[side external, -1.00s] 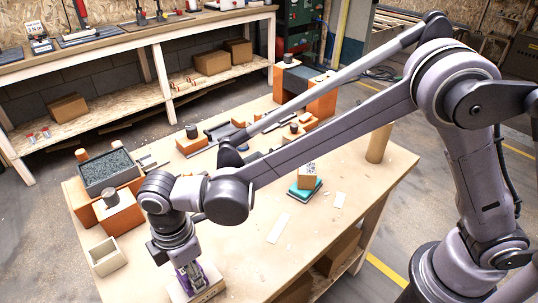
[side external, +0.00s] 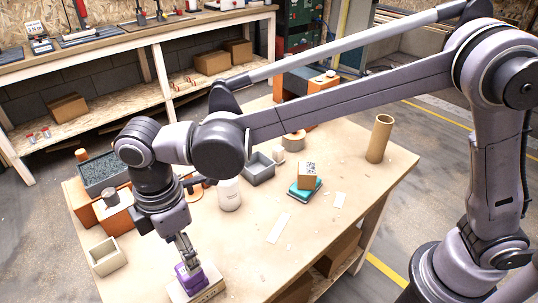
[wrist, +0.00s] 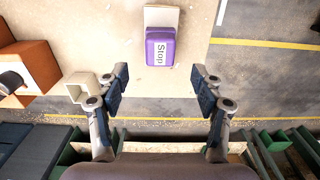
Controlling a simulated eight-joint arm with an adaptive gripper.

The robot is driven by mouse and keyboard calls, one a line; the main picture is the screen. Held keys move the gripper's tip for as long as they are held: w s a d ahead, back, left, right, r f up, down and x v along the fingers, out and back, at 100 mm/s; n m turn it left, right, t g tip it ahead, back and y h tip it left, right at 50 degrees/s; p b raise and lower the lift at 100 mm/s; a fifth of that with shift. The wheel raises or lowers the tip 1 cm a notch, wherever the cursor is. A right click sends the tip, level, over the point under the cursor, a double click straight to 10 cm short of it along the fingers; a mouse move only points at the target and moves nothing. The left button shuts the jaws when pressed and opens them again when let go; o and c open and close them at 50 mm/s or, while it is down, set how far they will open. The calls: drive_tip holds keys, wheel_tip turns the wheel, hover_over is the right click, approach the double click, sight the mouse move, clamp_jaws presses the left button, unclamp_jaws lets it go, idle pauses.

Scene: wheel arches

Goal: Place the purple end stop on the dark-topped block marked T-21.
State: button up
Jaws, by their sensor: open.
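The purple end stop (side external: 190,276), lettered "Stop" in the wrist view (wrist: 151,50), sits on a pale block (side external: 212,289) at the table's near edge. This block also shows in the wrist view (wrist: 161,14); marks on its front are too small to read. My gripper (side external: 184,248) is just above the end stop in the side view. In the wrist view my gripper (wrist: 160,77) has its fingers wide apart with nothing between them. I cannot make out a T-21 mark on any block.
The table's front middle is mostly clear.

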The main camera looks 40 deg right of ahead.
drive_tip(key=d+r+m+t, duration=0.1)
drive_tip(key=d+r+m, duration=0.2)
drive_tip(key=d, duration=0.4)
drive_tip(key=w+d+r+m+t+y, duration=0.1)
drive_tip(key=d+r+m, duration=0.15)
drive_tip(key=d, duration=0.45)
drive_tip(key=d+r+m+t, duration=0.1)
drive_tip(key=d+r+m, duration=0.15)
drive_tip(key=d, duration=0.45)
drive_tip(key=s+d+f+m+t, duration=0.1)
drive_tip(key=s+d+m, duration=0.1)
drive_tip(key=d, duration=0.3)
drive_tip(key=s+d+f+m+t, duration=0.1)
drive_tip(key=s+d+f+m, duration=0.1)
drive_tip(key=d+m, duration=0.2)
drive_tip(key=s+d+f+m+t+h, duration=0.1)
drive_tip(key=s+d+f+m+t, duration=0.1)
drive_tip(key=d+m, duration=0.2)
drive_tip(key=d, duration=0.3)
drive_tip(key=shift+s, duration=0.35)
